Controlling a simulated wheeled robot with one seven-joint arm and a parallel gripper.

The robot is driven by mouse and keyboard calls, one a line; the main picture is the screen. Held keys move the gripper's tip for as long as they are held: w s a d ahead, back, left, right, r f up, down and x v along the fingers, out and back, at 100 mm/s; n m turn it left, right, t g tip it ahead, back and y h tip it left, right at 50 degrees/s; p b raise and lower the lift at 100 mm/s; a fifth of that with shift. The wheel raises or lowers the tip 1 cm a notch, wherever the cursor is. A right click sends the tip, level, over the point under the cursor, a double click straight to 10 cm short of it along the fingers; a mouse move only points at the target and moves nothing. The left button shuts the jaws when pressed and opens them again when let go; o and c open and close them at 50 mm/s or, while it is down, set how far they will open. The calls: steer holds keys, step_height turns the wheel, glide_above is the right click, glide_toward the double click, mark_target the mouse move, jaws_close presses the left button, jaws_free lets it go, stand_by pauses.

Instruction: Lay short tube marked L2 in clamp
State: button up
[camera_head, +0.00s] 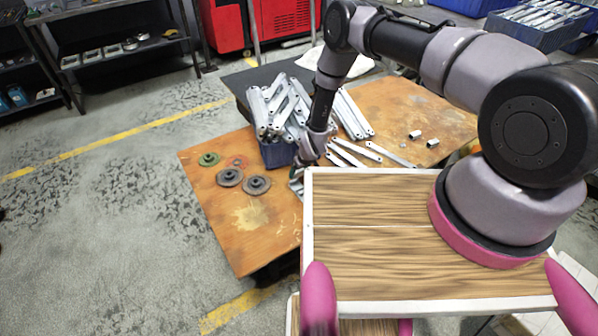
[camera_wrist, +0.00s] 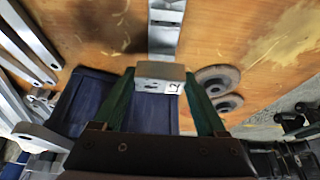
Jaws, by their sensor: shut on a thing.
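In the wrist view my gripper (camera_wrist: 160,84) has its green fingers shut on a short grey metal tube (camera_wrist: 158,70). A small dark mark shows on the tube's pale face, too small to read surely. Just beyond the tube is a grey metal fixture (camera_wrist: 165,30), which looks like the clamp. In the head view my gripper (camera_head: 298,178) is low over the orange table, left of the wooden-topped surface, and the held tube is hard to make out there.
A blue bin (camera_head: 277,154) of long metal brackets stands behind my gripper; it also shows in the wrist view (camera_wrist: 72,112). Grinding discs (camera_head: 257,185) lie to the left on the orange table (camera_head: 245,240). Loose brackets and two short pieces (camera_head: 432,143) lie to the right.

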mark_target(297, 187)
steer(key=shift+s+a+f, duration=0.1)
steer(key=shift+f, duration=2.8)
jaws_close()
steer(key=shift+s+f, duration=0.2)
steer(key=shift+f, duration=0.5)
steer(key=o, duration=1.3)
jaws_free()
steer(key=shift+w, duration=0.1)
steer(key=shift+r, duration=0.25)
steer(key=v, duration=1)
steer(key=shift+r, duration=0.15)
